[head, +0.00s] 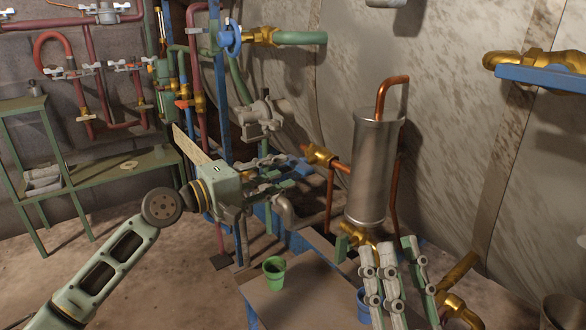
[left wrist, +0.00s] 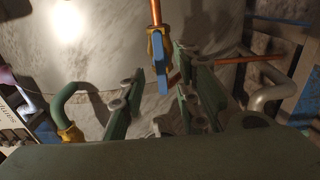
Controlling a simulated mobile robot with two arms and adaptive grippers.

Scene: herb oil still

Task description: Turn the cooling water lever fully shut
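A blue lever (head: 301,168) sits on a brass valve (head: 318,153) on a copper pipe left of the steel cylinder; which lever is the cooling water one is not labelled. In the left wrist view the blue lever (left wrist: 162,80) hangs below its brass fitting, seen in the gap between my fingers. My left gripper (head: 284,174) is open, with its fingers pointing toward this lever. I cannot tell whether they touch it. The left wrist view shows the open fingers (left wrist: 160,92) on either side. My right gripper (head: 402,248) is open and empty at the lower right, fingers up.
A steel cylinder (head: 371,170) with copper pipes stands right of the lever. A small table (head: 305,295) below holds a green cup (head: 274,269) and a blue cup (head: 364,303). Another blue handle (head: 540,78) is at the upper right. Pipes and a blue handwheel (head: 230,38) crowd the left.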

